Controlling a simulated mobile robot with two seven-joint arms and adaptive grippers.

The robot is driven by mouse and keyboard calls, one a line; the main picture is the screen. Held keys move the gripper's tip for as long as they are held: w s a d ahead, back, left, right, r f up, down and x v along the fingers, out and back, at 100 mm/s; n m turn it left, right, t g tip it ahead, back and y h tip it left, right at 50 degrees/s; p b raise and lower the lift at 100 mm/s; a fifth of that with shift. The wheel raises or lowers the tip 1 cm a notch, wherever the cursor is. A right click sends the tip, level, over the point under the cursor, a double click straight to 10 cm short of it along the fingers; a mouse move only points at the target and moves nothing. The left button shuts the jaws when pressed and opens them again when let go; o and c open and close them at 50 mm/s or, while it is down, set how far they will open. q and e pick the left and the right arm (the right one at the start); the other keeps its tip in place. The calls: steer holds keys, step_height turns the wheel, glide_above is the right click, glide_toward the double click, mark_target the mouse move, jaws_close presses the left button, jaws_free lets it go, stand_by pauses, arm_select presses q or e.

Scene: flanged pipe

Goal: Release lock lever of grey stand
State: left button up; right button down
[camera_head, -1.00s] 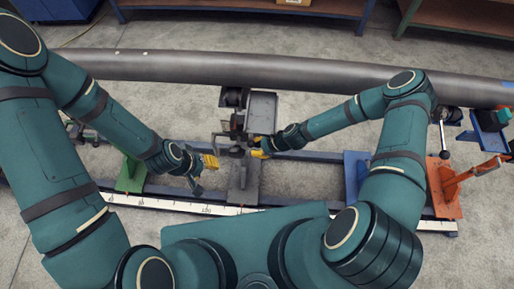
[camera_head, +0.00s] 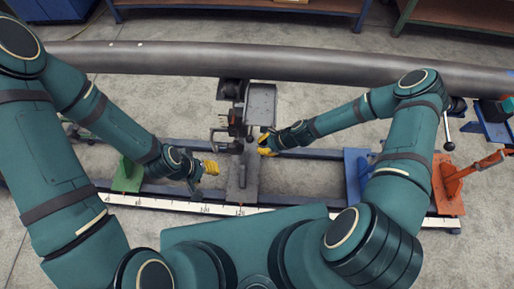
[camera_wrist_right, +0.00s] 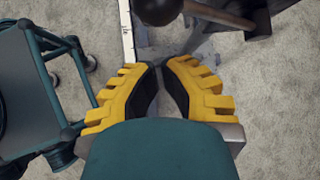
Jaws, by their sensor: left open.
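The grey stand (camera_head: 243,182) is at the middle of the rail in the head view, below the long pipe. Its lock lever is too small to make out clearly there. In the right wrist view a dark round knob (camera_wrist_right: 157,10) on a bar (camera_wrist_right: 218,13) shows just beyond my fingertips, apart from them. My right gripper (camera_head: 263,146) is just right of the stand's upright, its two yellow fingers parted. In the right wrist view the gripper (camera_wrist_right: 162,66) has a narrow gap between its tips, with nothing held. My left gripper (camera_head: 213,168) is open, left of the stand and apart from it.
A long grey pipe (camera_head: 270,69) crosses behind the stands. A green stand (camera_head: 129,177), a blue stand (camera_head: 355,176) and an orange stand (camera_head: 446,190) share the rail. A white scale (camera_head: 180,207) runs along its front. A lever with a dark ball (camera_head: 449,146) hangs near the orange stand.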

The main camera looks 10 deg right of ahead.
arm_select(q)
steer(key=shift+w+r+p, duration=0.25)
steer(key=shift+r+p, duration=0.25)
steer(key=shift+r, duration=0.25)
arm_select(e)
steer(key=v, duration=0.7)
steer(key=shift+w+r, duration=0.2)
steer(key=shift+d, duration=0.1)
